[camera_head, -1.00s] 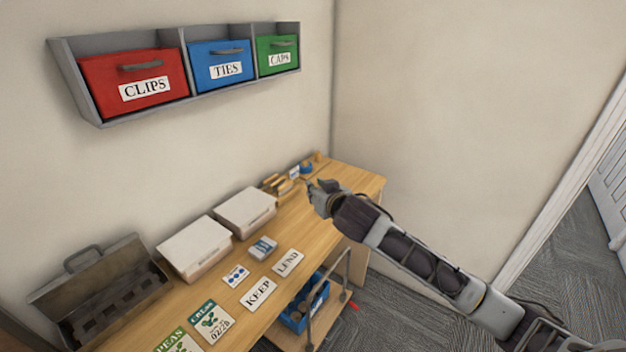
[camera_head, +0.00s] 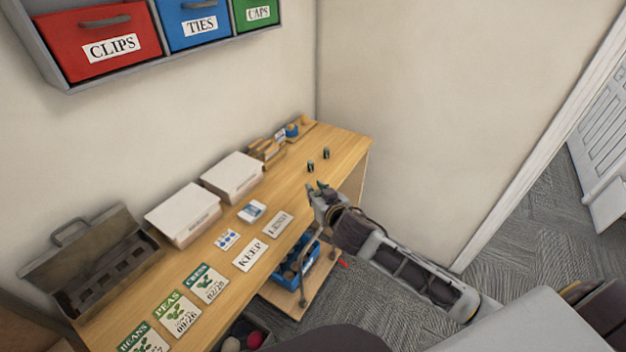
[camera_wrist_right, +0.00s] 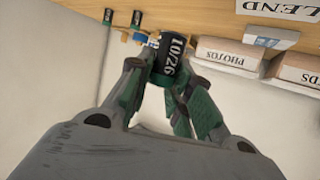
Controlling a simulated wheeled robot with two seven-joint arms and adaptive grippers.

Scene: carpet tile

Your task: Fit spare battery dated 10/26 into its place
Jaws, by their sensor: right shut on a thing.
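My right gripper (camera_head: 322,190) is shut on a dark battery (camera_wrist_right: 176,54) whose white print reads 10/26 in the right wrist view. The fingers (camera_wrist_right: 160,85) grip it from both sides. In the head view the gripper is by the right edge of the wooden table (camera_head: 335,145), and the held battery is hard to make out. Two other dark batteries stand upright on the table, one nearer (camera_head: 310,166) and one farther (camera_head: 326,153); their dates are not readable. An open grey case (camera_head: 100,265) with a row of hollows stands at the table's left end. My left gripper is not in view.
Two white boxes (camera_head: 183,214) stand along the wall. KEEP (camera_head: 250,255) and LEND (camera_head: 277,223) cards, seed packets (camera_head: 178,313) and a small blue-white box (camera_head: 251,211) lie on the table. A blue crate (camera_head: 290,270) sits below.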

